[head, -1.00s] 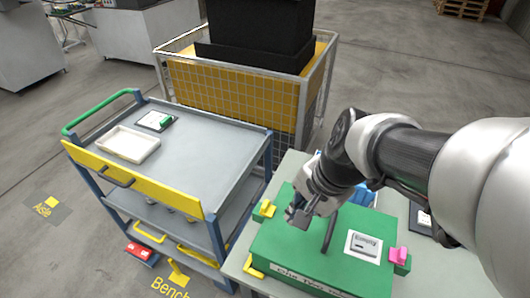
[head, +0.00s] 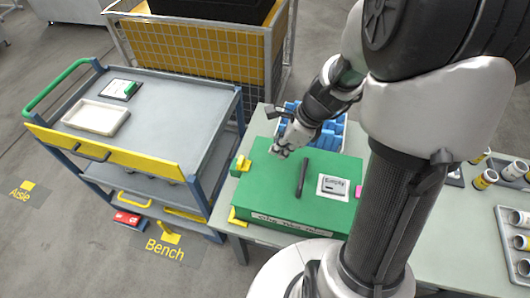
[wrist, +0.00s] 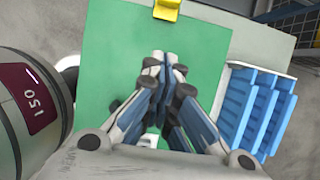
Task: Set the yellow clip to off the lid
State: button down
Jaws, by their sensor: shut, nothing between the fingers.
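The yellow clip (head: 242,165) is at the lid's left edge. In the wrist view the yellow clip (wrist: 167,9) shows at the top, at the lid's edge; I cannot tell whether it overlaps the lid. My gripper (head: 283,150) is shut and empty, above the lid's far part, right of the clip and apart from it. A pink clip (head: 358,190) at the right edge is mostly hidden by my arm.
A blue ribbed bin (wrist: 255,105) stands behind the lid. Another yellow piece (head: 237,216) is at the lid's near left corner. A grey cart (head: 165,115) with a white tray (head: 95,117) stands left.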

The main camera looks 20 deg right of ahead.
aim_at(244, 162)
jog(key=b+x, duration=0.4)
jog(key=x, duration=0.5)
jog(key=shift+s+d+f, duration=0.1)
jog(key=w+a, duration=0.2)
jog(key=shift+a+f+b, duration=0.1)
jog(key=shift+a+b, duration=0.2)
jog(key=shift+a, duration=0.05)
jog(key=shift+w+a, duration=0.3)
jog(key=shift+a, duration=0.1)
jog(key=shift+w+a+p, duration=0.35)
jog(key=shift+a+p, duration=0.05)
jog(key=shift+a, duration=0.15)
jog(key=shift+w+a+p, duration=0.35)
jog(key=shift+a, duration=0.15)
jog(key=shift+w+a, duration=0.1)
jog(key=shift+w, duration=0.05)
